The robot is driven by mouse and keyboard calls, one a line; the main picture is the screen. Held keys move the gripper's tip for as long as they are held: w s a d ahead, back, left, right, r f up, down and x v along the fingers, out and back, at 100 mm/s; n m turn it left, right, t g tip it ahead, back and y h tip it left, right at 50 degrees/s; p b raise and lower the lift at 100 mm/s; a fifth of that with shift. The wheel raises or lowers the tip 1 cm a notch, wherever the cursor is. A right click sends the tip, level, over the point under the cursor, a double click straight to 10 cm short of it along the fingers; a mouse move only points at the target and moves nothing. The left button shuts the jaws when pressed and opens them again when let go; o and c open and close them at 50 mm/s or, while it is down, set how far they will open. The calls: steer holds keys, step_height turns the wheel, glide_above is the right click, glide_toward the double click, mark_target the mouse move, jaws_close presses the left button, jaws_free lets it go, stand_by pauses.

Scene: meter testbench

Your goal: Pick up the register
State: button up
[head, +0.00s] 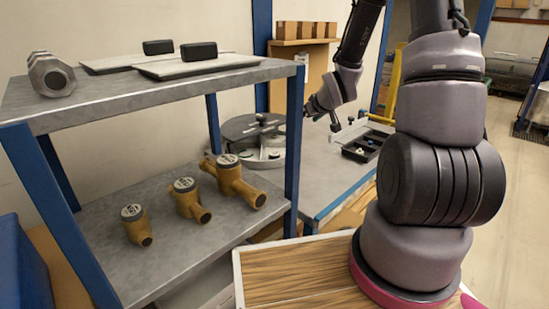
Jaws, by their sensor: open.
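Several brass meters stand in a row on the lower shelf, each topped by a round grey register face; the largest has a register (228,160), the middle one a register (183,185) and the smallest a register (132,211). I cannot tell which register the task names. My gripper (335,124) is open and points down over the workbench, right of the shelf and apart from these meters. Its fingertips are small and partly hard to make out. No register shows between them.
A dark round fixture (254,138) stands on the workbench (318,180), left of my gripper. A black tray (366,146) with small parts lies to its right. The upper shelf (110,98) holds a metal hex fitting (50,75) and flat plates with black blocks. A blue post (294,140) stands between shelf and bench.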

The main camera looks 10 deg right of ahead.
mark_target(275, 154)
steer(key=a+f+y, duration=0.1)
steer(key=f, duration=0.3)
steer(key=a+f+n+t+y, duration=0.1)
steer(key=a+f, duration=0.1)
steer(key=f, duration=0.2)
steer(key=w+a+f+t+y, duration=0.1)
steer(key=a+f, duration=0.1)
steer(key=f, duration=0.2)
steer(key=shift+a+f, duration=0.1)
steer(key=shift+f, duration=0.2)
steer(key=shift+n, duration=0.3)
steer(key=x, duration=0.4)
steer(key=shift+w+a+f, duration=0.1)
steer(key=shift+w+a, duration=0.05)
steer(key=shift+a, duration=0.05)
steer(key=shift+d+x, duration=0.2)
steer(key=shift+x, duration=1.35)
steer(key=shift+d+x, duration=0.15)
steer(key=shift+x, duration=1.4)
steer(key=shift+w, duration=0.2)
jaws_close()
steer(key=shift+r, duration=0.2)
